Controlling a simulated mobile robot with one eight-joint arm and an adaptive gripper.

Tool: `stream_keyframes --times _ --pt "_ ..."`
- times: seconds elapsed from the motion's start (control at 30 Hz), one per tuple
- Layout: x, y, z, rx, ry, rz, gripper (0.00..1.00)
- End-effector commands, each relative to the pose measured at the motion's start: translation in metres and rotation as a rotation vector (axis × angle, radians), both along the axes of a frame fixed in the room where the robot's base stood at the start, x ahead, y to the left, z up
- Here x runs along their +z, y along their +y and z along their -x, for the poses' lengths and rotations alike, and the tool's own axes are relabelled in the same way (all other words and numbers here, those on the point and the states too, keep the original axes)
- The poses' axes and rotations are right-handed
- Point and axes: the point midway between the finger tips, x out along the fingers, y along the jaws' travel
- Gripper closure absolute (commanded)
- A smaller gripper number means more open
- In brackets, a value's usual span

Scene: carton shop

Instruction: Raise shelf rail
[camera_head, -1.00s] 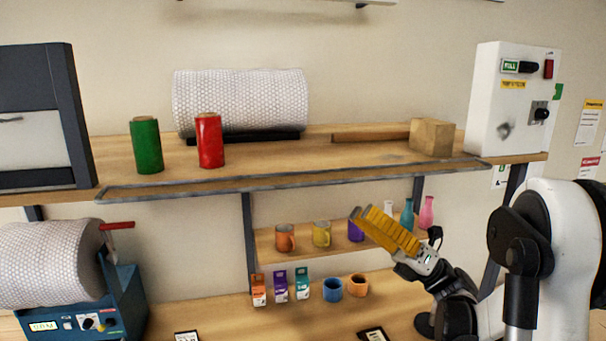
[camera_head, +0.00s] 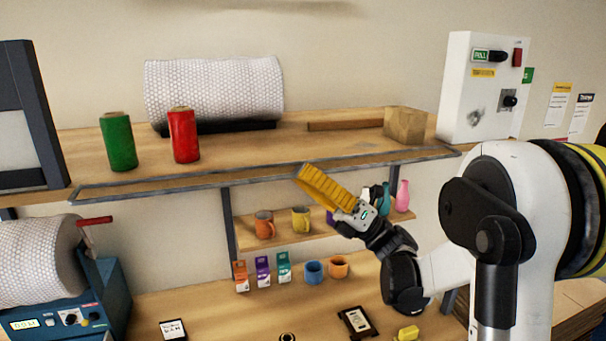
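The shelf rail (camera_head: 225,182) is a long grey metal strip along the front edge of the upper wooden shelf. It lies low at the edge and runs from the dark cabinet at the left nearly to the white control box at the right. My gripper (camera_head: 305,174), with yellow ribbed fingers, points up and left. Its fingertips overlap the middle of the rail in the picture, and I cannot tell whether they touch it. The fingers are seen from the side, so their opening is hidden. No object shows in them.
On the upper shelf (camera_head: 90,165) stand a green roll (camera_head: 118,142), a red roll (camera_head: 183,136), a bubble-wrap roll (camera_head: 215,88) and a cardboard box (camera_head: 405,125). Below are an orange mug (camera_head: 264,226), a yellow mug (camera_head: 300,219), vases and small cartons. A sealing machine (camera_head: 75,305) stands lower left.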

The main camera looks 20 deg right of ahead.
Motion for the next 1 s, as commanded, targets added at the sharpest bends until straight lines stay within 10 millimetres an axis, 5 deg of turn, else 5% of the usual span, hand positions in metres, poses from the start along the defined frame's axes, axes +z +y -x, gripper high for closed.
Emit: stream_keyframes --times 0.57,1.0 --pt "0.004 0.000 0.000 -0.002 0.047 0.000 1.00" --pt "0.027 -0.001 -0.001 -0.002 0.373 -0.001 1.00"
